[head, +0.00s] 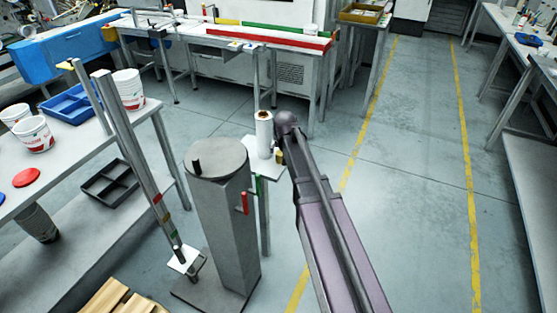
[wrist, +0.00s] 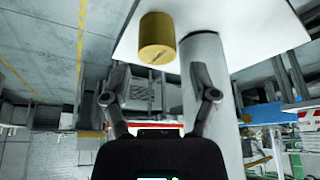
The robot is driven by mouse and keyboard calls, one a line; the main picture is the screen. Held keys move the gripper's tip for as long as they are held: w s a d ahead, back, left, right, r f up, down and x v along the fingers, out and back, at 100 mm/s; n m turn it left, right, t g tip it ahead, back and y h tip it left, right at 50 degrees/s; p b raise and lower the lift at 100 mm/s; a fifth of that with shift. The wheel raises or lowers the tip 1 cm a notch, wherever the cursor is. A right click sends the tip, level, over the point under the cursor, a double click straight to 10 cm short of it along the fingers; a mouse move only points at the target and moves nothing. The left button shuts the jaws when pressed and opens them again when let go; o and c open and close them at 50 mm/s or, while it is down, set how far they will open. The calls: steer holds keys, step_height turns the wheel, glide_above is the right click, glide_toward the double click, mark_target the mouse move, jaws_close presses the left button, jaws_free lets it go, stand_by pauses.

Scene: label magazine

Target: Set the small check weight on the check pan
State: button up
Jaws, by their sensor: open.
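A small brass-yellow cylinder, which looks like the check weight (wrist: 157,42), stands on a small white plate (wrist: 265,32). The wrist view shows them upside down. In the head view the brass weight (head: 279,157) is partly hidden beside my arm. A tall white cylinder (wrist: 208,95) with a brown top (head: 263,116) stands close beside it. My gripper (wrist: 160,80) is open and empty, with the weight ahead of its fingers, not between them. I cannot tell for certain which surface is the check pan.
A table with cups (head: 33,134) and blue tray (head: 73,103) is at left. Open floor lies at right.

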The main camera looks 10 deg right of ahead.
mark_target(281, 153)
steer(key=shift+f, duration=0.1)
stand_by(0.3)
steer(key=shift+b+x, duration=2.35)
steer(key=shift+x, duration=0.15)
steer(key=shift+w+d, duration=0.1)
steer(key=shift+d, duration=0.05)
jaws_close()
steer(key=shift+r, duration=0.25)
step_height(281, 153, up, 3)
steer(key=p, duration=0.3)
steer(key=shift+f, duration=0.2)
steer(key=s+d+r+p, duration=0.2)
steer(key=s+d, duration=0.6)
steer(key=s, duration=0.5)
steer(key=shift+s+d, duration=0.25)
steer(key=shift+s, duration=0.05)
